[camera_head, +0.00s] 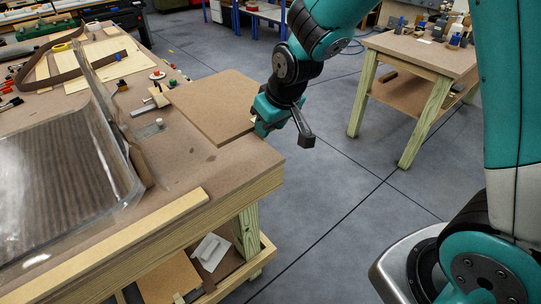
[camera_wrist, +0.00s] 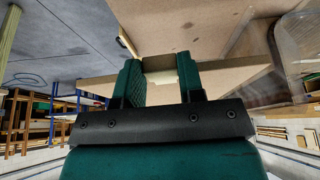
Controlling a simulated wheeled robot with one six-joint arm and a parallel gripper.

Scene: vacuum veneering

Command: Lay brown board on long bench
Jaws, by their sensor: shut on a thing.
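The brown board (camera_head: 212,104) is a flat rectangular panel at the right edge of the long bench (camera_head: 222,171). It looks about level and partly overlaps the bench top; I cannot tell whether it touches it. The board's underside is hidden in the head view.
A clear plastic sheet or bag (camera_head: 62,185) covers the bench's near left, with a wooden strip (camera_head: 120,240) along the front edge. A clamp and small tools (camera_head: 150,105) lie left of the board. A smaller wooden table (camera_head: 420,55) stands at right, with open floor between.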

